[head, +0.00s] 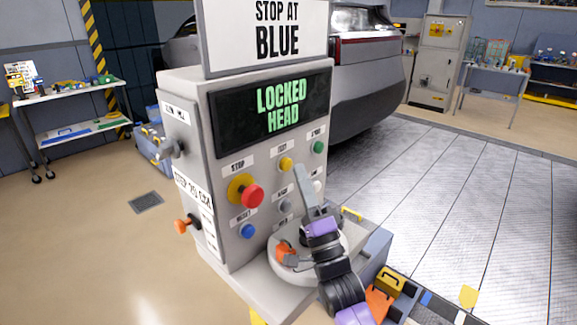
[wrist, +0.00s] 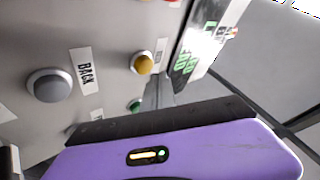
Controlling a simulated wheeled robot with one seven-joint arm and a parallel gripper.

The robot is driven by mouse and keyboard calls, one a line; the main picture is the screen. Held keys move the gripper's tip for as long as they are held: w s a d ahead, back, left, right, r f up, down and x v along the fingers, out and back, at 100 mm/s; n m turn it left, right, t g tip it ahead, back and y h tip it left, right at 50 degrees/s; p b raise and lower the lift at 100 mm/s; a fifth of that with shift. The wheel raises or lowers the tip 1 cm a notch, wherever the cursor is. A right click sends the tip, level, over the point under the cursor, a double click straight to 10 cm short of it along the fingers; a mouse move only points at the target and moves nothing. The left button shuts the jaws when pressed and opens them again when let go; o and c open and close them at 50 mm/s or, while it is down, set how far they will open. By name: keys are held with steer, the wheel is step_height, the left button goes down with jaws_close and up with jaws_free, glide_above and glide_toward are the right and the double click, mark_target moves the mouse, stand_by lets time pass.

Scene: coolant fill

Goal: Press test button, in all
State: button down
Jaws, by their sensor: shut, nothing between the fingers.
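The control console (head: 215,110) stands in front of me, its screen (head: 275,103) reading "LOCKED HEAD" in green. A yellow button (head: 286,164) sits below the screen; the small label above it seems to read "TEST". It also shows in the wrist view (wrist: 142,63), where its label is too small to read. My gripper (head: 301,172) is shut and empty, its tip in front of the panel, just right of and below the yellow button in the head view. I cannot tell whether it touches the panel. In the wrist view the grey finger (wrist: 155,92) shows beyond my purple wrist housing.
Other buttons are close by: green (head: 319,147), grey "BACK" (head: 286,206), blue (head: 248,231) and a red stop button (head: 252,195). A white button (head: 319,187) is partly hidden by my gripper. A round ledge (head: 293,276) juts out below. A car (head: 365,75) stands behind.

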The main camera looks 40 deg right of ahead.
steer(key=shift+w, duration=0.15)
steer(key=shift+w, duration=0.25)
steer(key=shift+w, duration=0.5)
stand_by(0.8)
steer(key=shift+s, duration=0.9)
steer(key=shift+s+p, duration=0.7)
steer(key=shift+s, duration=1.85)
